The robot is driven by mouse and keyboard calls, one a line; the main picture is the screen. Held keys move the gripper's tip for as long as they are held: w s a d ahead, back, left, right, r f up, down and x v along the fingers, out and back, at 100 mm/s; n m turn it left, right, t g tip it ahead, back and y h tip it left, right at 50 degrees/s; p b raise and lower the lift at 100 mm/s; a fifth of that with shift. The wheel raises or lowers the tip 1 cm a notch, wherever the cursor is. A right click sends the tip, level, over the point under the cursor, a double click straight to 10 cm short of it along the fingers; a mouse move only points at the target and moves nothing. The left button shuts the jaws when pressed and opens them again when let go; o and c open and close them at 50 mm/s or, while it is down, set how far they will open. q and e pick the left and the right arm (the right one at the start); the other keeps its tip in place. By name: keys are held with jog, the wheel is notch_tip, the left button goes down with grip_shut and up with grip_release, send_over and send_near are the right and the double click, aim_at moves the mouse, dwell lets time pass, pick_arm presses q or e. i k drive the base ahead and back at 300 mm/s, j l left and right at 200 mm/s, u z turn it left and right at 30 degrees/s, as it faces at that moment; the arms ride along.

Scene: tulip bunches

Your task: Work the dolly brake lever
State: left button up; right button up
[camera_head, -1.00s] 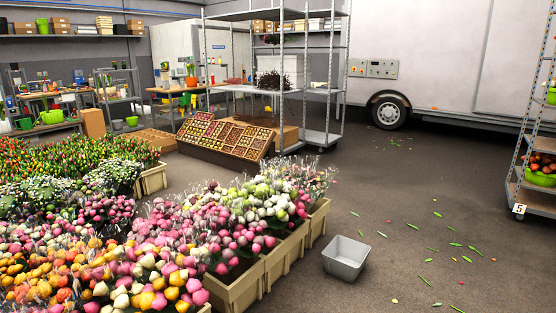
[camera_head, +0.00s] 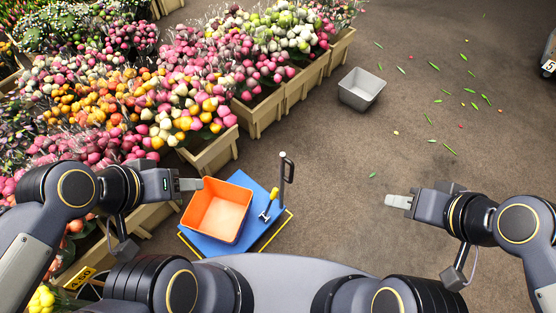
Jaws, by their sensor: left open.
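A blue dolly (camera_head: 263,232) with a yellow edge stands on the floor close in front of me. An orange crate (camera_head: 219,209) sits on it, empty as far as I can see. A small lever (camera_head: 271,202) with a yellow grip and grey lower end rises from the deck right of the crate. A dark upright post (camera_head: 283,180) with a grey top stands just behind the lever. My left gripper (camera_head: 190,184) is open, at the crate's upper left and apart from the lever. My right gripper (camera_head: 399,201) is well right of the dolly; its jaw gap does not show.
Flower crates (camera_head: 259,116) full of tulip bunches line the left and back, close to the dolly and my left arm. A grey bin (camera_head: 361,91) stands on the floor further back. Loose leaves lie on the right; the floor between dolly and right gripper is clear.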

aim_at(273, 193)
jog(key=i+l, duration=0.4)
jog(key=i+l+u, duration=0.55)
jog(key=i+l, duration=0.2)
jog(key=l, duration=0.25)
jog(key=u, duration=1.25)
